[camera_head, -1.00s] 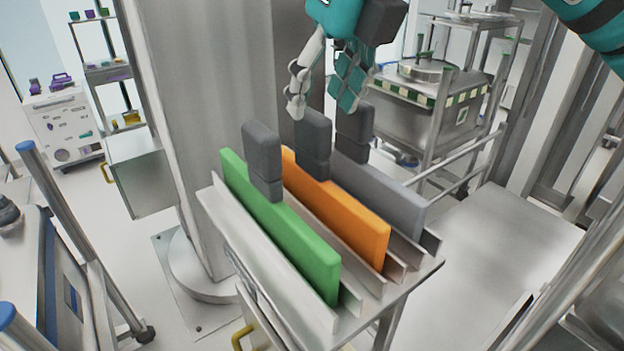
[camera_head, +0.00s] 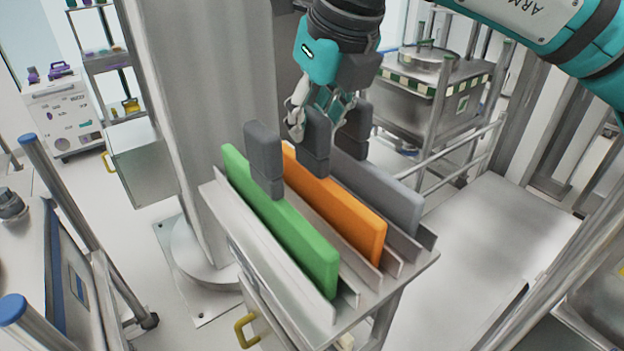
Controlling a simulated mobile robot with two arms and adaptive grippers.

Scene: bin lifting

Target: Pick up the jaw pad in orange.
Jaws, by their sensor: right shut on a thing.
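The orange jaw pad (camera_head: 345,213) stands upright on edge in the middle slot of a metal rack, with a dark grey handle block (camera_head: 315,140) on its top. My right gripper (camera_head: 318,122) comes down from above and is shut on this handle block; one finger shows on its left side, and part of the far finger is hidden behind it. The pad still sits between its slot walls. My left gripper is not in view.
A green pad (camera_head: 285,228) stands in the slot to the left and a grey pad (camera_head: 392,192) to the right, each with a dark handle close to the gripper. The metal rack (camera_head: 345,322) tops a stand beside a thick column (camera_head: 205,130).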

